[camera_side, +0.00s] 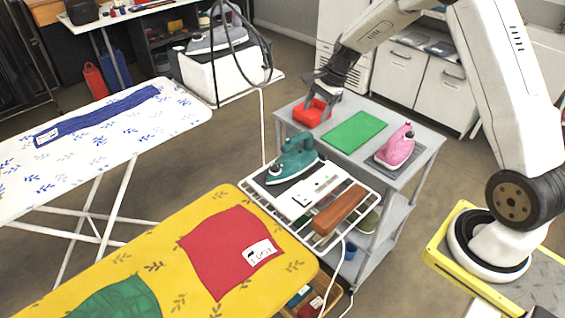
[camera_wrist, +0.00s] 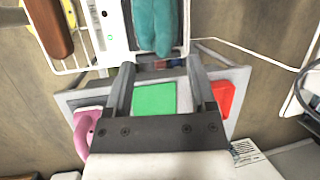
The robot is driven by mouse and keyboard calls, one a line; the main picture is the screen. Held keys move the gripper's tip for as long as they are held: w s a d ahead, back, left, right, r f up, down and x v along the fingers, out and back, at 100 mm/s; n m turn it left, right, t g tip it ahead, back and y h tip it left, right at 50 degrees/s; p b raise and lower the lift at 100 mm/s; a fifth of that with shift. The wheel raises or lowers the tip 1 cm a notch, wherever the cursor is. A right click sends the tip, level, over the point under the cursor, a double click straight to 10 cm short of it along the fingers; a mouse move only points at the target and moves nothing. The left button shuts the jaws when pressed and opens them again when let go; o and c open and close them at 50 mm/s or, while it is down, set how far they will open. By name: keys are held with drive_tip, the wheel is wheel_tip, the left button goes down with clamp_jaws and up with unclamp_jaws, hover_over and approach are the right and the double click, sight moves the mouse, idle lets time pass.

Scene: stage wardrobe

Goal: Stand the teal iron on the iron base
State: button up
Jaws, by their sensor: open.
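The teal iron (camera_side: 296,160) sits on the dark plate of the white iron base (camera_side: 301,200), on the wire rack at the end of the yellow ironing board. In the wrist view the teal iron (camera_wrist: 155,25) shows at the top, cut off by the edge, with the white base (camera_wrist: 110,18) beside it. My gripper (camera_side: 325,88) is open and empty above the back of the grey cart, apart from the iron. In the wrist view the jaws of my gripper (camera_wrist: 162,72) stand wide apart, with the green mat below.
The grey cart (camera_side: 412,133) holds a red container (camera_side: 312,113), a green mat (camera_side: 355,131) and a pink iron (camera_side: 396,147). A brown wooden block (camera_side: 339,209) lies on the wire rack beside the base. A white cable hangs near the rack. A red cloth (camera_side: 230,250) lies on the yellow board.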

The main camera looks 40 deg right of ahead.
drive_tip(key=s+a+r+n+h, duration=0.1)
drive_tip(key=s+a+n+h, duration=0.1)
drive_tip(key=s+a+n, duration=0.4)
drive_tip(key=s+a+r+n+h, duration=0.1)
drive_tip(key=s+a+n+h, duration=0.1)
drive_tip(key=s+a+n, duration=0.4)
drive_tip(key=shift+s+r+n+t, duration=0.3)
drive_tip(key=shift+s+n, duration=2.2)
drive_tip(key=shift+s, duration=2.05)
